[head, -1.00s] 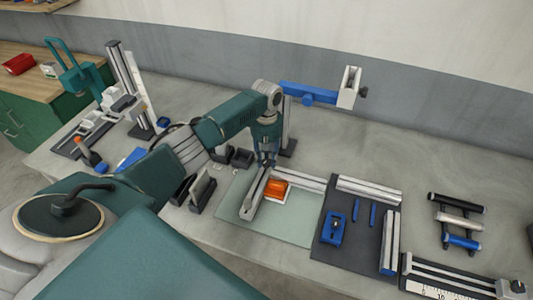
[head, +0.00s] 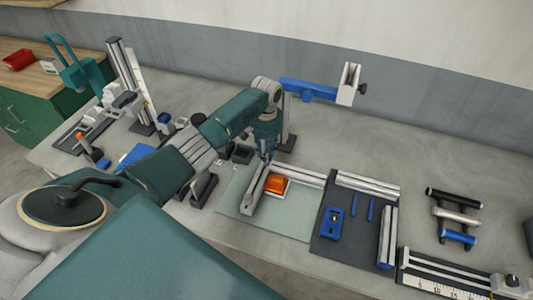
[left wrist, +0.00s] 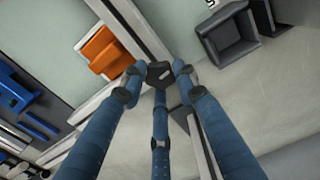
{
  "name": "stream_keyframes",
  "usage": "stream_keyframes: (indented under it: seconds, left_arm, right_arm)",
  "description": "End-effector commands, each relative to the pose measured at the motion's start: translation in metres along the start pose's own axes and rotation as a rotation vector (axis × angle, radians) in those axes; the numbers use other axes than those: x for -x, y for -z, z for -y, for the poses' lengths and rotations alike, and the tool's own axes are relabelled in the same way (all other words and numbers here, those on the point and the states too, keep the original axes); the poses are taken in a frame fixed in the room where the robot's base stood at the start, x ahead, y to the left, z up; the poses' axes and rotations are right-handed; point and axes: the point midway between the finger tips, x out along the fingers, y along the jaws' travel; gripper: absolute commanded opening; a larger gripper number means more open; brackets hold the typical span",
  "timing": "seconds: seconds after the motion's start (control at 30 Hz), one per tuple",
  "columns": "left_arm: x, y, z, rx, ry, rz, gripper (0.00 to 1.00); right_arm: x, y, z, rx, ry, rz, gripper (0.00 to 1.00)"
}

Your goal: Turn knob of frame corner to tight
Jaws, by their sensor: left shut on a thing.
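The frame corner is the L where two pale profiles meet on a light green mat (head: 232,200): one short profile (head: 253,195) toward the front and one (head: 308,177) to the right. A dark knob (left wrist: 159,72) with a light mark sits at this corner in the left wrist view. My left gripper (head: 266,157) comes down over the corner, and its three blue fingers close around the knob. An orange block (head: 276,184) on a white base lies inside the L; it also shows in the left wrist view (left wrist: 104,50). My right gripper is not in view.
A dark tray (head: 346,235) with profiles and blue tools lies right of the mat. A blue arm on a stand (head: 308,90) rises behind the gripper. Dark bins (left wrist: 228,38) sit close to the corner. The bench's back right is clear.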

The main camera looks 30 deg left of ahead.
Motion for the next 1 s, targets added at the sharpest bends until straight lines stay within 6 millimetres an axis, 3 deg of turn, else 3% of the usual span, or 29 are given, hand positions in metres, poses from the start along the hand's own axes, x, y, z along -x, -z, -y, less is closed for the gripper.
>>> stream_keyframes:
  seconds: [1.0]
  left_arm:
    - [0.0005,0.0011,0.0008,-0.964,0.001,-0.002,0.04]
  right_arm:
    - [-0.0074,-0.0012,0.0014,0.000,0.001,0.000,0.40]
